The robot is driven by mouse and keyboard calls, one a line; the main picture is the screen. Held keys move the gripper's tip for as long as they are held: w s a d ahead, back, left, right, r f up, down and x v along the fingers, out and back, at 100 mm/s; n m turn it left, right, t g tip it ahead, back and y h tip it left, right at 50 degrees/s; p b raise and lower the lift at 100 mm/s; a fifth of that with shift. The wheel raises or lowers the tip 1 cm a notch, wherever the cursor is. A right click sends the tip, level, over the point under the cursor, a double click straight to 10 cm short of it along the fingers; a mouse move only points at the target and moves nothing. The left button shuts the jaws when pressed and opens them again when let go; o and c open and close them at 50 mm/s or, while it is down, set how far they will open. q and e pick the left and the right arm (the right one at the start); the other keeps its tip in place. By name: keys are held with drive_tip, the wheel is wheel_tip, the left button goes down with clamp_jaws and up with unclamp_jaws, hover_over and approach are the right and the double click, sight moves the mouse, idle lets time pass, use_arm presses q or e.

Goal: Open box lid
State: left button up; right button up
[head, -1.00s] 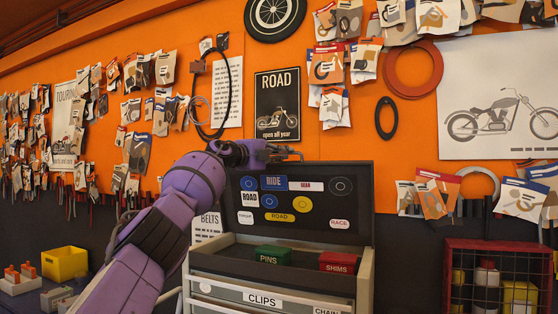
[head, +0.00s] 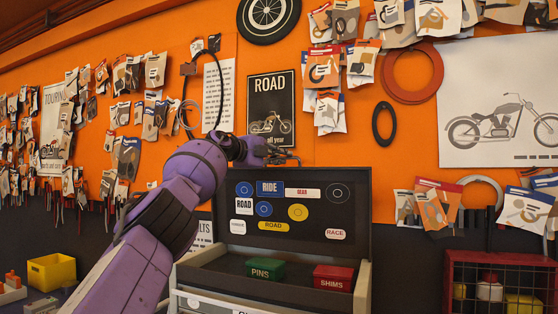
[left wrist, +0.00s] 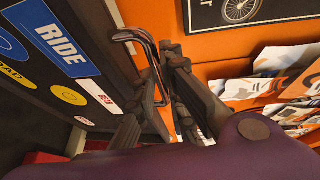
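The box (head: 200,278) is a grey tool chest with an open top tray. Its dark lid (head: 345,205), covered with stickers, stands upright and open at the back. My left gripper (head: 282,156) is just above the lid's top edge, left of its middle. In the left wrist view, the sticker-covered lid (left wrist: 50,85) is at the left, with a chrome handle (left wrist: 137,36) at its edge. The left gripper's fingers (left wrist: 165,75) are apart, with the handle's bar against or beside the left finger; a firm hold is not visible. My right gripper is not in view.
Green PINS (head: 266,269) and red SHIMS (head: 333,279) containers sit in the tray. A red wire cage (head: 500,258) stands at the right, a yellow bin (head: 52,271) at the left. The orange wall (head: 330,150) with hanging packets is close behind the lid.

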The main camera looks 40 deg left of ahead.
use_arm(q)
drive_tip(key=shift+o, duration=0.5)
drive_tip(key=shift+s+r, duration=0.2)
drive_tip(key=shift+r, duration=0.25)
drive_tip(key=shift+s+r, duration=0.2)
drive_tip(key=shift+r, duration=0.25)
drive_tip(key=shift+f, duration=0.15)
drive_tip(key=shift+s+f, duration=0.1)
drive_tip(key=s+a, duration=0.1)
drive_tip(key=s, duration=1)
drive_tip(key=shift+s+a+r, duration=0.25)
drive_tip(key=shift+a, duration=0.1)
